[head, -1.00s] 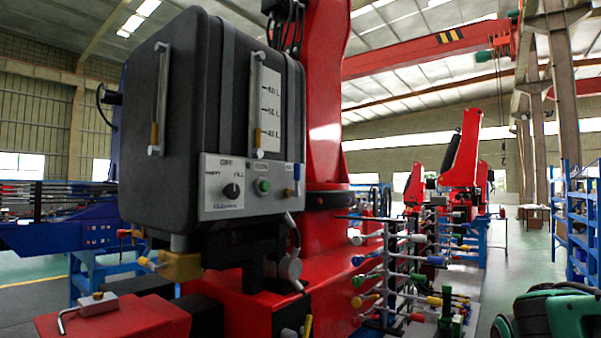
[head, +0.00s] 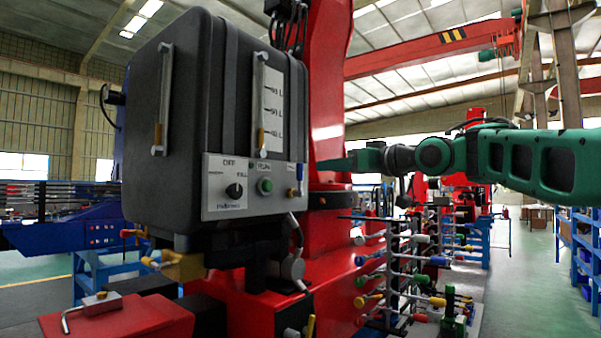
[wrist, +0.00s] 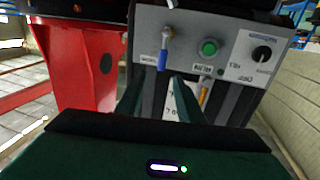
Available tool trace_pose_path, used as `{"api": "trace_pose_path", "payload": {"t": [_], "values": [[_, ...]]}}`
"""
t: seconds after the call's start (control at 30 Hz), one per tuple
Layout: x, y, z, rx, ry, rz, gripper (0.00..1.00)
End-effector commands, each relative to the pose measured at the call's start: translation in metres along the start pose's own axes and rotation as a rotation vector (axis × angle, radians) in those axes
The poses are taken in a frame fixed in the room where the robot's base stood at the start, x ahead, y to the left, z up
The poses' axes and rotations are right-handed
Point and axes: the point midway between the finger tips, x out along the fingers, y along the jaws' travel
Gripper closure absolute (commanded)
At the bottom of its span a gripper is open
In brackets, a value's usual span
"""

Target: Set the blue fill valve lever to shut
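The blue fill valve lever (head: 299,173) is at the right end of the grey control panel (head: 243,187) on the black tank (head: 185,110). In the wrist view, which shows the panel upside down, the blue lever (wrist: 163,60) points from its brass pivot toward the sight gauge, so it stands up on the tank. My gripper (head: 332,164) is right of the panel in the head view, apart from the lever. In the wrist view its two fingers (wrist: 158,90) are spread and empty, with the lever beyond and between them.
A green button (wrist: 209,48) and a black knob (wrist: 262,53) sit beside the lever on the panel. The gauge (head: 268,105) has a brass-ended tube close to the fingers. A red column (head: 328,90) stands behind, right of the tank. A rack of coloured levers (head: 400,270) stands below my arm.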

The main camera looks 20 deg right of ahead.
Motion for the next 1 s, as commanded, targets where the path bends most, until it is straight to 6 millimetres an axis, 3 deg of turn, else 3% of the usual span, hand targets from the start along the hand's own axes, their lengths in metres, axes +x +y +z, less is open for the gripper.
{"api": "trace_pose_path", "payload": {"t": [0.17, 0.6, 0.8, 1.0], "values": [[0.015, -0.003, -0.006, -0.004, 0.015, -0.014, 0.66], [0.087, -0.004, -0.006, -0.004, 0.012, -0.013, 0.66], [0.104, -0.004, -0.006, -0.004, 0.012, -0.011, 0.66], [0.107, -0.004, -0.006, -0.005, 0.012, -0.010, 0.66]]}}
